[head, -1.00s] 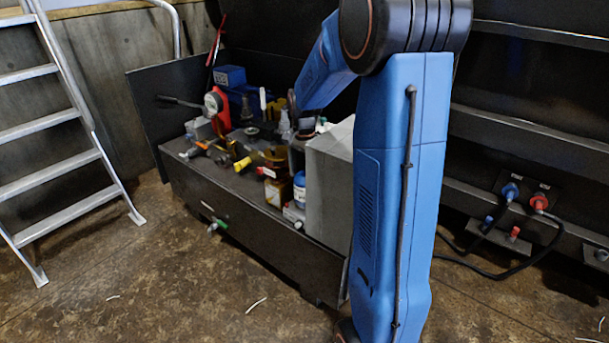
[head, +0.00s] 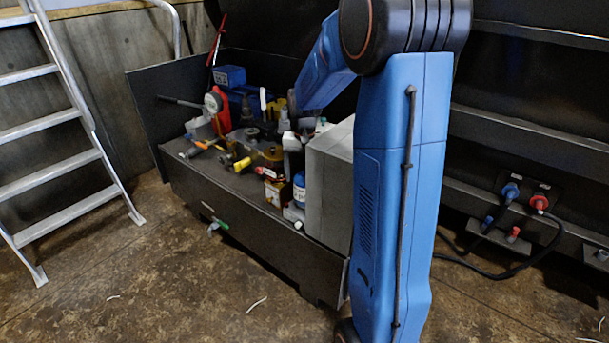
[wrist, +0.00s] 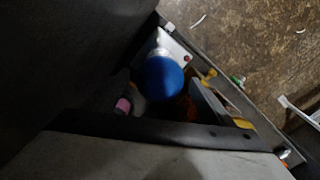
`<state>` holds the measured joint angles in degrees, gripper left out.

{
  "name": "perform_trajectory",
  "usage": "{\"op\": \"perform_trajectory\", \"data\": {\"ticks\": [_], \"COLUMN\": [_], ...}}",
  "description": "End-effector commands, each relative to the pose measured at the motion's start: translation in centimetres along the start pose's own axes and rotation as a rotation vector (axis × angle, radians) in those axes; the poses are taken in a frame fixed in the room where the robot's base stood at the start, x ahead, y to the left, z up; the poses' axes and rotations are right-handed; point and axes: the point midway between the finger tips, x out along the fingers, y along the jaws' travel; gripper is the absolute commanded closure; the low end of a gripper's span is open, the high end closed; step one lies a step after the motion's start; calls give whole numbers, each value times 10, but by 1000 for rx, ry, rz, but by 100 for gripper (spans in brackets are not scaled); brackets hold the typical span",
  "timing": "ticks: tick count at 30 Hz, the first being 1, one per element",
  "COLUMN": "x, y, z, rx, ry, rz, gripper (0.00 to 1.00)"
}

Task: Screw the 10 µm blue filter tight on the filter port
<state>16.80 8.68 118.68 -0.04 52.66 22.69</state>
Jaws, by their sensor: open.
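A blue round top (wrist: 163,77) shows from above in the wrist view, beside a pale block. In the head view, a blue-and-white cylinder (head: 299,190) stands at the bench's front edge, left of the grey box. I cannot read a 10 µm marking on either. My gripper (head: 305,125) is open, at the end of my blue arm, above the right part of the bench and close to the grey box. Its fingertips are mostly hidden. I cannot make out the filter port.
The large grey box (head: 330,180) stands close to my arm. A ladder (head: 75,120) leans at the left. Hoses with blue and red couplings (head: 540,203) are at the right. The front floor is mostly clear.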

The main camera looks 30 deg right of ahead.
Motion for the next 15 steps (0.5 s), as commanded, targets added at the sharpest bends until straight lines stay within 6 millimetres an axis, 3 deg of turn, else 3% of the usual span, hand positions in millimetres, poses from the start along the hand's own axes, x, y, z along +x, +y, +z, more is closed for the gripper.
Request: {"op": "perform_trajectory", "data": {"ticks": [3, 8, 9, 10, 13, 15], "x": [0, 0, 0, 0, 0, 0], "y": [0, 0, 0, 0, 0, 0], "z": [0, 0, 0, 0, 0, 0], "rx": [1, 3, 3, 3, 3, 5], "ry": [0, 0, 0, 1, 1, 1], "rz": [0, 0, 0, 0, 0, 0], "gripper": [26, 64, 65, 44, 68, 69]}}
